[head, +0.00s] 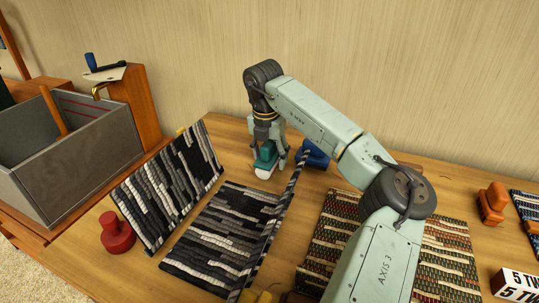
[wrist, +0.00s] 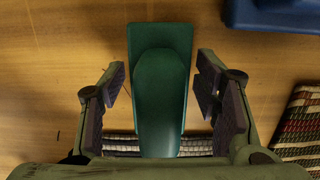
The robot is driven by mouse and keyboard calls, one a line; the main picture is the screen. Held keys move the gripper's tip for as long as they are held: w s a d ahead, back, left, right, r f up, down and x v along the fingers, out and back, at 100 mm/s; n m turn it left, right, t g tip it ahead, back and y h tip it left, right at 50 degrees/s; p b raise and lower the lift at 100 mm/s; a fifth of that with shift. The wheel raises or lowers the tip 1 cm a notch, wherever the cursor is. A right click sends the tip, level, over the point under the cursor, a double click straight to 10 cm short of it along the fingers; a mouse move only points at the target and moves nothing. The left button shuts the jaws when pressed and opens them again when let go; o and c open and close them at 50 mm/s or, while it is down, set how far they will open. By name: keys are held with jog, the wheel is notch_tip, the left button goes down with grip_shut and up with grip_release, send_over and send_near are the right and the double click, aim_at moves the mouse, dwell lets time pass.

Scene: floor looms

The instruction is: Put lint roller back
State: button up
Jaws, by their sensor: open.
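My gripper (head: 268,146) is open, pointing down near the back of the table. A green object with a flat block and a rounded, tapering top (wrist: 162,85) lies between its fingers, with a gap on each side. In the head view the same object (head: 265,158) shows a pale lower edge and is partly hidden by the gripper. I cannot tell for sure whether it is the lint roller. A blue-handled thing with a pale sheet (head: 105,68) rests on the wooden post at the left.
A grey box (head: 85,165) with a wooden stick stands left. A black-and-white woven mat (head: 220,240) lies in front of my gripper. A blue object (head: 314,153) is close to its right. A red knob (head: 116,234) and an orange object (head: 492,203) stand farther off.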

jog(key=r, duration=0.4)
jog(key=s+r+b, duration=0.1)
jog(key=r, duration=0.7)
jog(key=shift+s+a+r, duration=0.1)
jog(key=shift+s+a, duration=0.2)
jog(key=shift+a, duration=0.05)
